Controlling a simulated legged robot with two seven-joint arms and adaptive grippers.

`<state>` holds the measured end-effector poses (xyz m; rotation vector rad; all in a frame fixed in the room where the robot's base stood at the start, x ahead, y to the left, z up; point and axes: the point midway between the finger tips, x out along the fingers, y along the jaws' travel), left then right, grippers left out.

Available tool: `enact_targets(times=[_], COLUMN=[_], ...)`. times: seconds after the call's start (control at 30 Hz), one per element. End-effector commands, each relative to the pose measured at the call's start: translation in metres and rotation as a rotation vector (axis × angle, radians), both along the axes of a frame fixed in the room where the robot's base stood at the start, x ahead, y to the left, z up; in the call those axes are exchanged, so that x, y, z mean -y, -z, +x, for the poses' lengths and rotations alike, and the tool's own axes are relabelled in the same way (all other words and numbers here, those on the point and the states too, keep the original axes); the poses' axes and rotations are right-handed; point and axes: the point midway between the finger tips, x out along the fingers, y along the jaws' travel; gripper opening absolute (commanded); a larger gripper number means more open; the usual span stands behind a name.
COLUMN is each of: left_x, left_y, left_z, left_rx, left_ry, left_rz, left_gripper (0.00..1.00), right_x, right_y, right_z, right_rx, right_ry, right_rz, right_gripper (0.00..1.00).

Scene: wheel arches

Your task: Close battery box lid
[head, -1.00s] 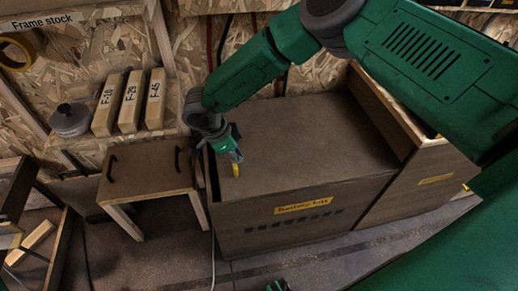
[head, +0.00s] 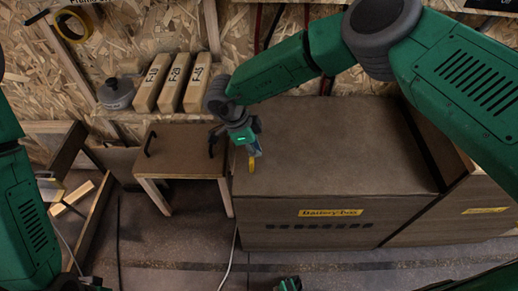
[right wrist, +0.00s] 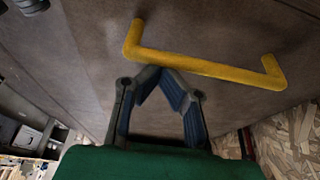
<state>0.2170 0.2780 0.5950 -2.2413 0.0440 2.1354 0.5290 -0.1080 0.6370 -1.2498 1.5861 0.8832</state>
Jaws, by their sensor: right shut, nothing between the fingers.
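The brown battery box (head: 290,225) stands right of centre in the head view, with a yellow label on its front. Its flat lid (head: 330,150) lies over the top and looks level, with no clear gap at the front edge. The yellow handle (head: 252,163) is near the lid's left end; it spans the upper part of the right wrist view (right wrist: 205,66). My right gripper (head: 250,148) is shut and empty beside the handle; its fingertips (right wrist: 162,75) meet just under the bar in that view. Contact is unclear. My left arm shows at the left edge; its gripper is not clearly seen.
A small wooden table (head: 185,160) with black handles stands left of the box. Labelled blocks (head: 174,82) and a grey pot (head: 116,93) sit on a shelf behind. A second brown box (head: 460,205) adjoins on the right. Open floor lies in front.

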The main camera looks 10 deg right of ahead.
Motion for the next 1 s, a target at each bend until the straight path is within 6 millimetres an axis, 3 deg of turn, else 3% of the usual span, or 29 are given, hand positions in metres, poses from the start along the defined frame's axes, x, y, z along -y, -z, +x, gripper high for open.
enact_targets(times=[0.13, 0.3, 0.5, 0.7, 1.0], left_x=[0.000, 0.000, 0.000, 0.000, 0.000], left_y=[-0.013, -0.037, -0.038, -0.042, -0.043], left_z=[0.000, 0.000, 0.000, 0.000, 0.000], left_rx=[0.000, 0.001, 0.000, 0.000, 0.001], left_ry=[0.000, -0.001, -0.001, 0.000, 0.000], left_rz=[0.000, 0.000, 0.001, 0.000, 0.000], left_gripper=[0.32, 0.32, 0.32, 0.32, 0.32], right_x=[0.007, 0.035, 0.019, 0.010, 0.003], right_y=[-0.005, -0.015, -0.058, -0.088, -0.100], right_z=[-0.004, -0.007, -0.002, 0.001, 0.002], right_rx=[-0.004, -0.005, -0.001, -0.004, -0.004], right_ry=[0.000, 0.002, 0.002, 0.004, 0.004], right_rz=[-0.009, -0.036, -0.030, -0.030, -0.035], right_gripper=[0.00, 0.00, 0.00, 0.00, 0.00])
